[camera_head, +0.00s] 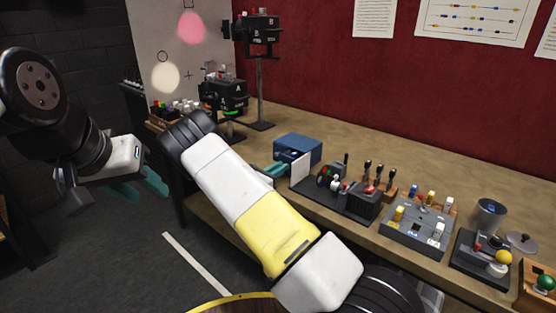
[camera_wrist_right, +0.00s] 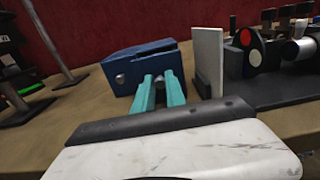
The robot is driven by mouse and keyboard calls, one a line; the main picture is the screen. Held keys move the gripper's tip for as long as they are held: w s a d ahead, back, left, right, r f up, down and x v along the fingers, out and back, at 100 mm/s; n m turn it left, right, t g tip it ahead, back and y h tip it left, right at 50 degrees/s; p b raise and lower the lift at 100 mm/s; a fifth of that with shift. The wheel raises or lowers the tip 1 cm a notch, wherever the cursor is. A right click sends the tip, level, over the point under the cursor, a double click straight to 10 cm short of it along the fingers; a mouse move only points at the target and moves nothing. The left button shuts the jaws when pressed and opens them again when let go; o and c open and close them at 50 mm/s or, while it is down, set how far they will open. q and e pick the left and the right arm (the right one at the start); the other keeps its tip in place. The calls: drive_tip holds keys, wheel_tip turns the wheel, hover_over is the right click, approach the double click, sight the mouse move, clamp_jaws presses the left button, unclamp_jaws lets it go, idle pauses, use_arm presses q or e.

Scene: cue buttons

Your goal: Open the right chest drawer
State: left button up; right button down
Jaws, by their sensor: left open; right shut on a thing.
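A small blue chest (camera_head: 300,146) stands on the wooden bench in the head view; it also shows in the right wrist view (camera_wrist_right: 137,60). A round grey knob (camera_wrist_right: 120,79) is on the left part of its front. I cannot tell whether the right drawer is out at all. My left gripper (camera_head: 150,186) is open and empty, off the bench to the left.
A white upright panel (camera_wrist_right: 208,58) and a black device with levers (camera_head: 342,190) stand just right of the chest. Camera-like devices on stands (camera_head: 222,97) are to the left. A grey button board (camera_head: 418,229) and metal cup (camera_head: 488,214) are farther right.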

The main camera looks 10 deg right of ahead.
drive_tip(key=v, duration=0.3)
drive_tip(key=shift+s+a, duration=0.25)
drive_tip(key=shift+a, duration=0.05)
drive_tip(key=c, duration=1.4)
unclamp_jaws()
